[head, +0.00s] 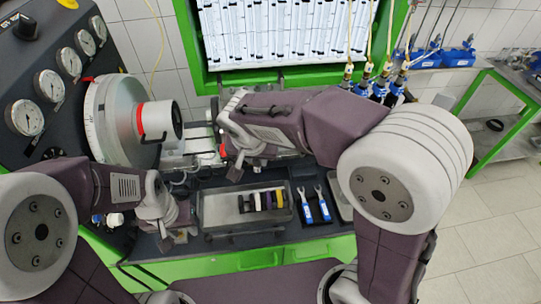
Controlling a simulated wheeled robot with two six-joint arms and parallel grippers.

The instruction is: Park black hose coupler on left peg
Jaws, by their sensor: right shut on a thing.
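My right gripper (232,163) reaches in from the right over the bench, between the large grey drum and the tray. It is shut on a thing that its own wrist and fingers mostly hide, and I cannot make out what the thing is. I cannot pick out the black hose coupler or the left peg for certain in the head view. My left gripper (176,232) hangs low over the front left of the bench, left of the tray. Its fingers are too small and dark to tell whether they are open.
A metal tray (214,209) holds several yellow, purple and black pieces. Two blue-handled tools (324,209) lie right of it. A grey drum (112,118) with a red-ringed cylinder (160,120) and a gauge panel (16,72) stand at left. Blue-fitted hoses (362,80) hang behind my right arm.

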